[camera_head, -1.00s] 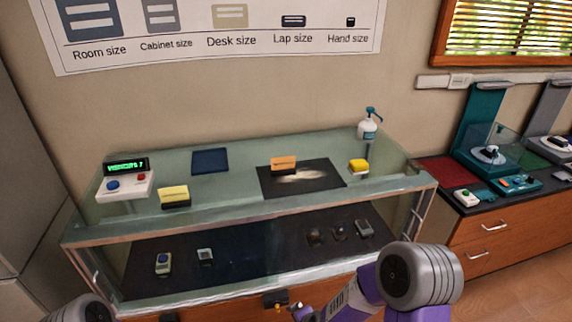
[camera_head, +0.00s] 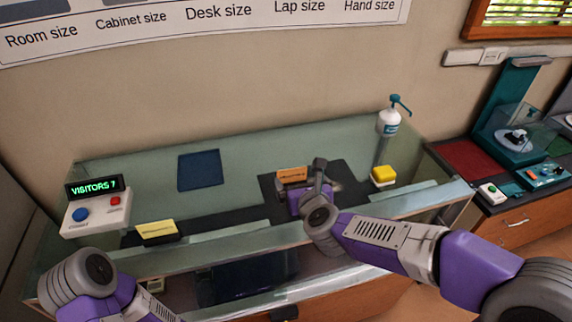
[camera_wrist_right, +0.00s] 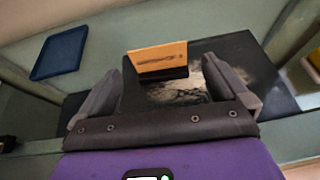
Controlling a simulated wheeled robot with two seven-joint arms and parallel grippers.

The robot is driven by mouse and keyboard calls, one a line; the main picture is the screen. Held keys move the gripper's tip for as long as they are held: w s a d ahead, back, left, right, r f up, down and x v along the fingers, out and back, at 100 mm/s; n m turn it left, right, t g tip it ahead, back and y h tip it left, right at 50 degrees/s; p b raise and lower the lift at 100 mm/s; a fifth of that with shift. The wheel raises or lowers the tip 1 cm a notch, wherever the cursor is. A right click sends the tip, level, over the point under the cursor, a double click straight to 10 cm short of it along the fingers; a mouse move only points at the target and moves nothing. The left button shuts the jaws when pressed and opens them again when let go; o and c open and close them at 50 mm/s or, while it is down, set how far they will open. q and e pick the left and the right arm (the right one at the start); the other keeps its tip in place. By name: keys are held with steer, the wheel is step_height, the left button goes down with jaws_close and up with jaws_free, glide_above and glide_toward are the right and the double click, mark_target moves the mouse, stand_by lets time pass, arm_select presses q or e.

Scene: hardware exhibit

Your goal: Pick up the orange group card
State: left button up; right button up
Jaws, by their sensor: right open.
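The orange group card (camera_head: 292,174) stands upright in a dark holder on the black mat on top of the glass case. In the right wrist view the orange card (camera_wrist_right: 158,56) is ahead of the fingers, between them and left of centre. My right gripper (camera_head: 320,170) is over the black mat, just right of the card. Its two fingers (camera_wrist_right: 168,90) are spread and empty, apart from the card. My left arm (camera_head: 95,285) shows at the lower left, and its gripper is out of the picture.
The black mat (camera_wrist_right: 258,75) bears a pale patch. Nearby are a yellow block (camera_head: 383,175), a yellow card (camera_head: 157,230), a dark blue square (camera_head: 200,170), a visitor counter (camera_head: 95,212) and a pump bottle (camera_head: 389,122). The glass top is clear between the blue square and black mat.

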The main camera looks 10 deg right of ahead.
mark_target(292, 173)
steer(key=shift+b+x, duration=0.35)
steer(key=shift+x, duration=1)
steer(key=x, duration=0.4)
steer(key=shift+w+a+f+b, duration=0.15)
steer(key=shift+f+b, duration=0.1)
steer(key=shift+b, duration=0.1)
steer(key=c, duration=0.7)
steer(key=shift+r, duration=0.1)
steer(key=shift+c, duration=0.2)
